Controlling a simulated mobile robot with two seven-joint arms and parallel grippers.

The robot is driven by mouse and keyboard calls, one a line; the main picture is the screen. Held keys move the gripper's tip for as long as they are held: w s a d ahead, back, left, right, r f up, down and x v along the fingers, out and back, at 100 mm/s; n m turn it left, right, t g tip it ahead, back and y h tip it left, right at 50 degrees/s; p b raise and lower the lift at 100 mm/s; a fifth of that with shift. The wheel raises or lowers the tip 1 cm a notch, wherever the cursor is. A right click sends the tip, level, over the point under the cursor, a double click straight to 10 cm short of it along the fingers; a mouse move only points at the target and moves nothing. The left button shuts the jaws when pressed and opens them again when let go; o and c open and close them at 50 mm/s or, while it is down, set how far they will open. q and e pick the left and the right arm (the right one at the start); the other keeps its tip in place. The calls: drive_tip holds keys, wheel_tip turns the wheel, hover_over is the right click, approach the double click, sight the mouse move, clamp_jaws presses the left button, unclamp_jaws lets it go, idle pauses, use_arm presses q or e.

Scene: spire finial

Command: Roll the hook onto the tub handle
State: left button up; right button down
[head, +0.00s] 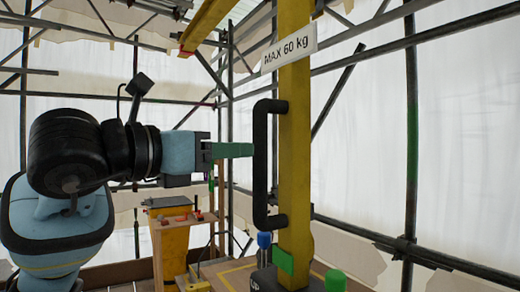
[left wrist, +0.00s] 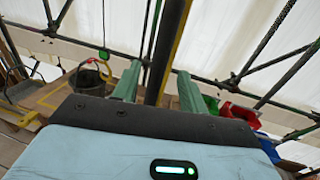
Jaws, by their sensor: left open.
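My left gripper (head: 246,150) is open, its green fingers pointing right at the black handle (head: 262,165) on an upright yellow post (head: 294,140). In the left wrist view the dark bar (left wrist: 164,50) runs between the two fingertips (left wrist: 160,72); I cannot tell whether they touch it. A dark round tub (left wrist: 88,82) with a raised handle shows left of the fingers. A small green piece (left wrist: 104,53) hangs on a thin line above it; I cannot tell for sure whether it is the hook. My right gripper is not in view.
A label (head: 289,48) reading "MAX 60 kg" is on the post. Scaffold poles (head: 411,130) surround the place. Red bins (left wrist: 240,114) show in the wrist view.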

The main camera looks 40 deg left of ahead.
sight(260, 150)
use_arm(q)
drive_tip(key=shift+w+d+p, duration=0.15)
drive_tip(key=shift+w+d, duration=0.1)
drive_tip(key=shift+w, duration=0.9)
drive_tip(key=shift+w+d+p, duration=0.1)
drive_tip(key=shift+w+d, duration=0.1)
drive_tip(key=shift+w, duration=0.9)
drive_tip(key=shift+w+d+p, duration=0.15)
drive_tip(key=shift+w+d, duration=0.1)
drive_tip(key=shift+w, duration=0.9)
clamp_jaws()
